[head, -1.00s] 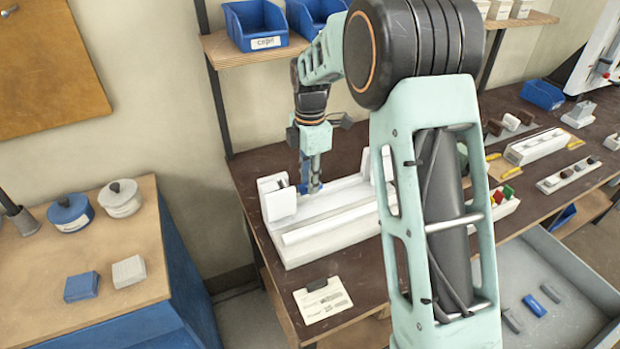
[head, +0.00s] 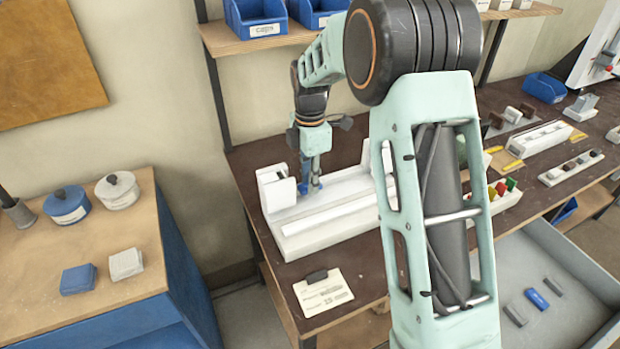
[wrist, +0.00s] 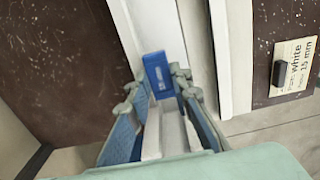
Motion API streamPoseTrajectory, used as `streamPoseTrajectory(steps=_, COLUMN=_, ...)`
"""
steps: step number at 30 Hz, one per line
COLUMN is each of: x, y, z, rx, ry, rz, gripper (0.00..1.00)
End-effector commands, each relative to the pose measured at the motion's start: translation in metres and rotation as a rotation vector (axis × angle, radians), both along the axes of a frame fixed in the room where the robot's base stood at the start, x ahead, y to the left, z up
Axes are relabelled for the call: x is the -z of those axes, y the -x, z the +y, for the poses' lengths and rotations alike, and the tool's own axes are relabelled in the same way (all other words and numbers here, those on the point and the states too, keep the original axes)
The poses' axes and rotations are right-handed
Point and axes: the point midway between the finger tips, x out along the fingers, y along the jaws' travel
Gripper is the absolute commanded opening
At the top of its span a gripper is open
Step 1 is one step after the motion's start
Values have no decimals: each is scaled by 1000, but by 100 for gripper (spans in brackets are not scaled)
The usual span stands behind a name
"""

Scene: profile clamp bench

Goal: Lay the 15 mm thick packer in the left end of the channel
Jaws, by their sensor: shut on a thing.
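My gripper (wrist: 157,88) is shut on a blue packer (wrist: 159,74) with small pale print on its face. In the head view my gripper (head: 311,188) points down at the left end of the white channel (head: 345,186), close to the upright white end block (head: 275,189). In the wrist view the channel (wrist: 150,25) runs away from the packer, and the pale block (wrist: 165,135) shows between the fingers. I cannot tell whether the packer touches the channel floor. A card (wrist: 296,66) beside the fixture reads "white" and "15 mm".
A grey tray (head: 585,330) at lower right holds a blue piece (head: 537,299) and grey pieces. A side table (head: 30,310) at left carries a blue block, a grey block and two lidded pots. Coloured pieces (head: 502,187) and fixtures stand right of my arm.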

Motion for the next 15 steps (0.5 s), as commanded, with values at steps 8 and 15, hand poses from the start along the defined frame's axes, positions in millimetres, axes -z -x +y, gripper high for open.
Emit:
streamPoseTrajectory(steps=8, x=8, y=0, z=0, rx=0, ry=0, rz=0, gripper=8)
streamPoseTrajectory(steps=15, x=7, y=0, z=0, rx=0, ry=0, rz=0, gripper=32)
